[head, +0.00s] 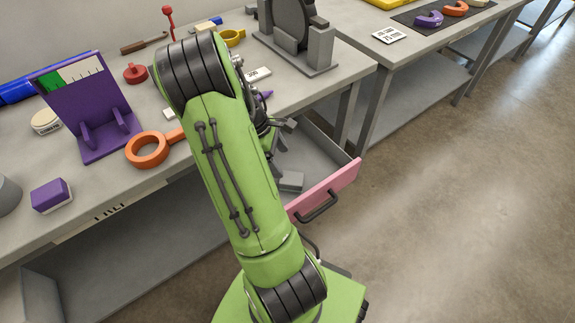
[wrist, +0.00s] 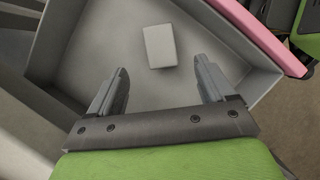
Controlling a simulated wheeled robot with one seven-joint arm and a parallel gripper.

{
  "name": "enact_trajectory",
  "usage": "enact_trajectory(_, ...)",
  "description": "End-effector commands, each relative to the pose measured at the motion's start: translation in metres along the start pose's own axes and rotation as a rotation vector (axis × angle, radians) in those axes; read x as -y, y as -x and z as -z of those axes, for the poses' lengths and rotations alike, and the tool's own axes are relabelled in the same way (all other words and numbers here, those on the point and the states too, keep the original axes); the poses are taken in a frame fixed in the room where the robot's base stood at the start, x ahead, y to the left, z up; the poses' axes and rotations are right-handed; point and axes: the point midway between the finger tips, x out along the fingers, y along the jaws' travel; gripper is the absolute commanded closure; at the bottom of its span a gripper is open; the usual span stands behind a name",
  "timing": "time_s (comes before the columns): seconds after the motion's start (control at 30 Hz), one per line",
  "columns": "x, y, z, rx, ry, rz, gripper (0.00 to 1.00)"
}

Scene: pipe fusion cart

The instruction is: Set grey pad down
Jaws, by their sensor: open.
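The grey pad (wrist: 160,46) lies flat on the floor of the open drawer (wrist: 82,45) in the wrist view, apart from the drawer walls. In the head view the pad (head: 291,181) shows inside the drawer, behind its pink front (head: 330,190). My gripper (wrist: 162,80) is open and empty above the drawer, its two fingers spread wider than the pad. The pad lies beyond the fingertips in the wrist view, with no finger touching it. In the head view my arm hides most of the gripper and part of the drawer.
On the bench above stand a purple stand (head: 92,110), an orange ring tool (head: 148,150), a purple block (head: 51,195) and a grey machine (head: 296,45). The drawer juts out over the floor from under the bench. Open floor (head: 460,210) lies to the right.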

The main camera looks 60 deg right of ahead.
Motion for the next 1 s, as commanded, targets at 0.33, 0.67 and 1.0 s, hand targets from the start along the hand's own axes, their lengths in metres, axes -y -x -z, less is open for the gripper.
enact_trajectory(0.33, 0.0, 0.022, 0.0, 0.001, -0.001, 0.001, 0.18)
enact_trajectory(0.67, 0.089, 0.142, 0.042, -0.338, -0.153, -0.104, 0.18)
enact_trajectory(1.0, 0.257, 0.22, 0.013, -0.792, -0.285, -0.056, 0.18)
